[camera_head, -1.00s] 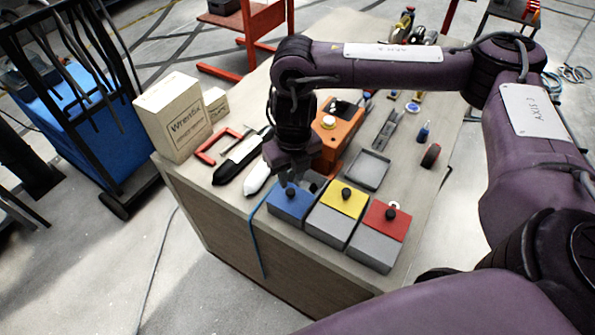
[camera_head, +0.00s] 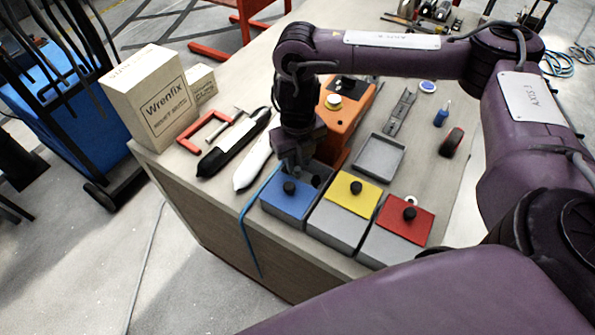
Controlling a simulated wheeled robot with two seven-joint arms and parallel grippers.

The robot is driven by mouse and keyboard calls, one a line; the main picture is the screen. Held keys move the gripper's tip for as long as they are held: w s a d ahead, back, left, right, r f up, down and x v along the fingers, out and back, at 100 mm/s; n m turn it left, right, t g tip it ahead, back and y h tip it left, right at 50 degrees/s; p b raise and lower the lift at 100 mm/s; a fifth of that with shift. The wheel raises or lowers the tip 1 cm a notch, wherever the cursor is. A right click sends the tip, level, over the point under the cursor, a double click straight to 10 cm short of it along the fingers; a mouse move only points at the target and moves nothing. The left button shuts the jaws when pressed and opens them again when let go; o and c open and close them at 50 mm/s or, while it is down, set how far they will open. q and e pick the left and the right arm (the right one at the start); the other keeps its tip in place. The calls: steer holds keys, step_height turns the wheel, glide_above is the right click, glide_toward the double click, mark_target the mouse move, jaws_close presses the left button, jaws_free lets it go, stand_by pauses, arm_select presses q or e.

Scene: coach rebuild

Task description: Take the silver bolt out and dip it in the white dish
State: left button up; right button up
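A grey box with a blue lid (camera_head: 291,198) and black knob stands at the left of three boxes. The part of it behind the lid is open and dark inside. My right gripper (camera_head: 293,166) points down at this opening, at its left side. Its fingertips are small and dark, so I cannot tell whether they are apart or hold anything. I cannot make out a silver bolt; the box's inside is mostly hidden. A small round white dish (camera_head: 428,87) with a blue middle lies at the far right of the bench. My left gripper is out of view.
Boxes with a yellow lid (camera_head: 352,194) and red lid (camera_head: 404,219) stand to the right. A grey square tray (camera_head: 378,157) and an orange device (camera_head: 345,115) are behind. A blue strap hangs over the edge.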

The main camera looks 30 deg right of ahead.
mark_target(298, 169)
steer(key=shift+s+f, duration=0.1)
steer(key=shift+f, duration=0.35)
steer(key=f, duration=0.4)
steer(key=shift+w+d+f, duration=0.1)
steer(key=shift+w+d, duration=0.05)
steer(key=shift+w, duration=0.15)
jaws_close()
